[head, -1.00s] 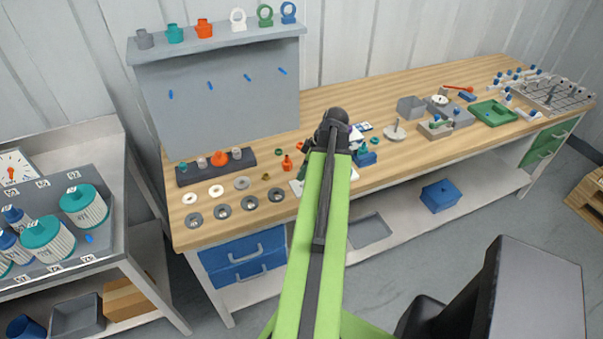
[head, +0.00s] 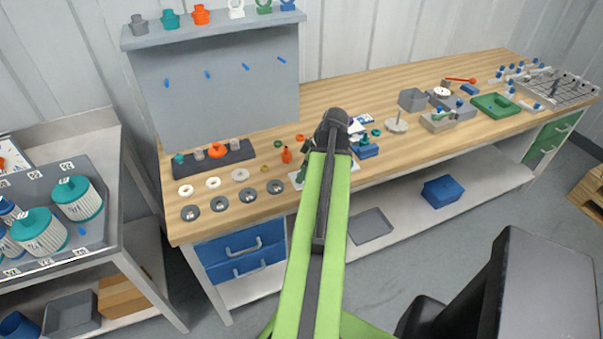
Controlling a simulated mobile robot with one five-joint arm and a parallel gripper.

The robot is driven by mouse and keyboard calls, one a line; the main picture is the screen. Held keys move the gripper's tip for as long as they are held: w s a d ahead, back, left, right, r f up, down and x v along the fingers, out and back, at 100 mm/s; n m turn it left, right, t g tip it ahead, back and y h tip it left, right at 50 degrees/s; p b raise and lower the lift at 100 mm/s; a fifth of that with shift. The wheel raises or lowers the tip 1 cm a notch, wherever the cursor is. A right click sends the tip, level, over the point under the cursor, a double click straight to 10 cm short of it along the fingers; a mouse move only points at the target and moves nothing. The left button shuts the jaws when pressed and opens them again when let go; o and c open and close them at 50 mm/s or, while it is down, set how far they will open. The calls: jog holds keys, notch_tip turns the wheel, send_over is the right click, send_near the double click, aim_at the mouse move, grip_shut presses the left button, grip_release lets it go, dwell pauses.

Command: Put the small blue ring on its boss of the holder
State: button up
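I cannot pick out the small blue ring with certainty. A blue piece with an upright ring (head: 287,5) stands on the shelf, cut by the top edge of the head view. A dark rail (head: 240,153) on the bench carries teal, grey and orange pieces; I cannot tell whether it is the holder.
Several flat washers (head: 220,204) lie at the bench's left front. A disc with a post (head: 396,126), a grey box (head: 411,100) and a green tray (head: 495,105) stand to the right. A grey cart (head: 110,235) with large filters stands at the left.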

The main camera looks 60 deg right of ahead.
jog(key=shift+o, duration=0.3)
jog(key=shift+r, duration=0.1)
jog(key=p+v, duration=1.6)
jog(key=v, duration=0.1)
jog(key=shift+s, duration=0.2)
jog(key=shift+w, duration=0.1)
